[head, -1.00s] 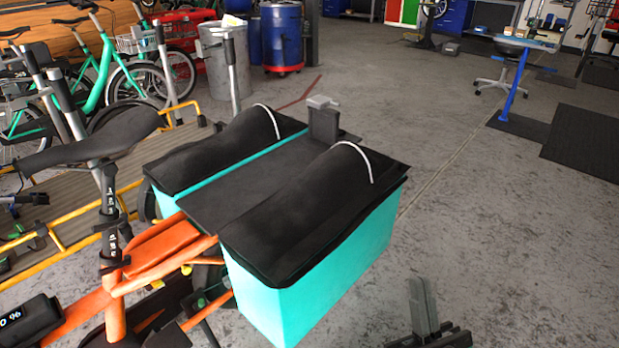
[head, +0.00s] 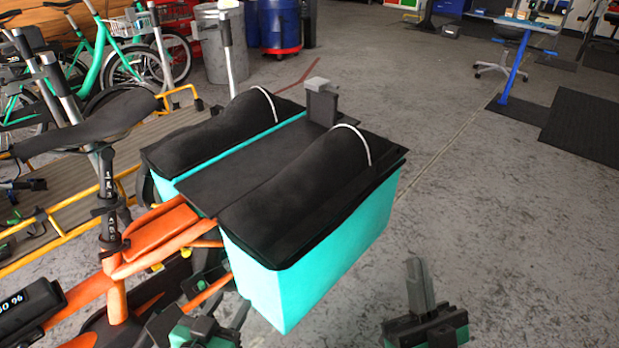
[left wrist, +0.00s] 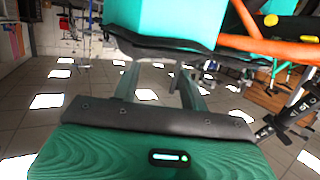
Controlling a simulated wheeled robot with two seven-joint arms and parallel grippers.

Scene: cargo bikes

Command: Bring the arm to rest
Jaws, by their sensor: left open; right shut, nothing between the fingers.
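My left gripper (head: 218,300) shows at the bottom of the head view, low beside the orange bike frame (head: 160,232) and the near teal pannier (head: 315,258). It is open and empty. In the left wrist view its two fingers (left wrist: 160,85) stand apart, with the teal pannier and orange frame at the top of the picture. My right gripper (head: 421,285) is at the lower right of the head view, its fingers together and pointing up over bare floor. It holds nothing and is apart from the pannier.
The cargo bike's black saddle (head: 90,125) and black rear deck (head: 235,170) stand close by. Behind are parked bikes, a grey bin (head: 222,45) and a blue barrel (head: 279,25). A blue-legged workbench (head: 515,65) is at the back right. The floor right of the panniers is clear.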

